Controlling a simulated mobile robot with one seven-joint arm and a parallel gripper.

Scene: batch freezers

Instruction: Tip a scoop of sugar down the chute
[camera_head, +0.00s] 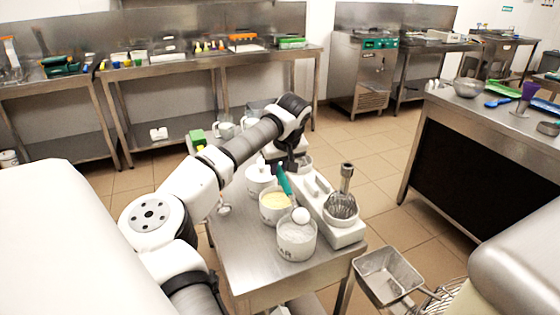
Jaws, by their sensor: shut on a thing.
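A white tub of white, grainy sugar (294,248) stands at the cart's front; the end of its label shows. My gripper (284,165) is over the cart behind the tub, its jaws partly hidden by its own housing. A teal handle (285,181) slants down from beneath it, in line with a round white end (301,215) at the sugar tub's rim. They look like one scoop, but the join is unclear. An open square metal hopper (388,272) sits low at the right, beyond the cart; whether it is the chute is unclear.
A tub of yellow contents (273,209) stands behind the sugar, with another white tub (258,178) behind it. Tiled floor (365,145) is clear between the cart and the right counter (480,120).

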